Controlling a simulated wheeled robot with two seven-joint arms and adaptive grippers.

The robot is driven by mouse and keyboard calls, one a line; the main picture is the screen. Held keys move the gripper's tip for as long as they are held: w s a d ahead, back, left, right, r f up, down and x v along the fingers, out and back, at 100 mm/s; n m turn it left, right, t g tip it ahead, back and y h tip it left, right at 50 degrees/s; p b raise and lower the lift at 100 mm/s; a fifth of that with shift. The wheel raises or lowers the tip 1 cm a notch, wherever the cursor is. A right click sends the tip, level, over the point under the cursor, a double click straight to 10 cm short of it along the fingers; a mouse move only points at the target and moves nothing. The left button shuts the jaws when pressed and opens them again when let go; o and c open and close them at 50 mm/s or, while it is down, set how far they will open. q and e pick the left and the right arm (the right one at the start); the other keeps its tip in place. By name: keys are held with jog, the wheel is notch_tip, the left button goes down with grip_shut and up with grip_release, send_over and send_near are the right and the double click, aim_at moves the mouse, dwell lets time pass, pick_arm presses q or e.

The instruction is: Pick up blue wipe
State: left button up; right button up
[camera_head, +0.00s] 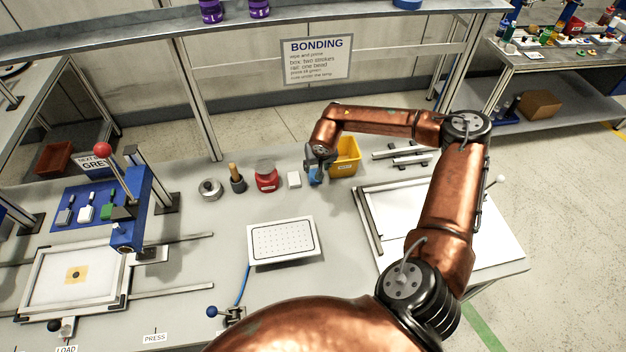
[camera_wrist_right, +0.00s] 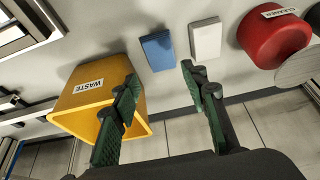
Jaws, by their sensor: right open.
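The blue wipe (camera_wrist_right: 157,50) is a small flat blue block on the bench, in plain sight in the right wrist view. In the head view a bit of blue wipe (camera_head: 313,178) shows below my right gripper (camera_head: 317,162), which hides the rest. In the right wrist view, my right gripper (camera_wrist_right: 160,78) is open and empty, with its two green-padded fingers apart and the wipe lying beyond the gap between their tips. I see no contact between fingers and wipe. My left gripper is not in view.
A yellow waste bin (camera_wrist_right: 85,98) stands beside the wipe, overlapped by one finger in the wrist view. A white block (camera_wrist_right: 206,40) and a red cleaner container (camera_wrist_right: 272,38) are on the other side. A white dotted plate (camera_head: 282,241) lies nearer on the bench.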

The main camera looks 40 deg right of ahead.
aim_at(314, 174)
jog(key=x, duration=0.2)
jog(key=shift+w+f, duration=0.1)
jog(key=shift+f, duration=0.15)
jog(key=shift+w+f, duration=0.15)
jog(key=shift+f, duration=0.2)
jog(key=x, duration=0.5)
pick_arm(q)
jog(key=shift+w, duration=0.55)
pick_arm(e)
jog(key=shift+c, duration=0.3)
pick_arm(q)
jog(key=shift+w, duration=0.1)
pick_arm(e)
jog(key=c, duration=0.6)
jog(key=shift+o, duration=0.2)
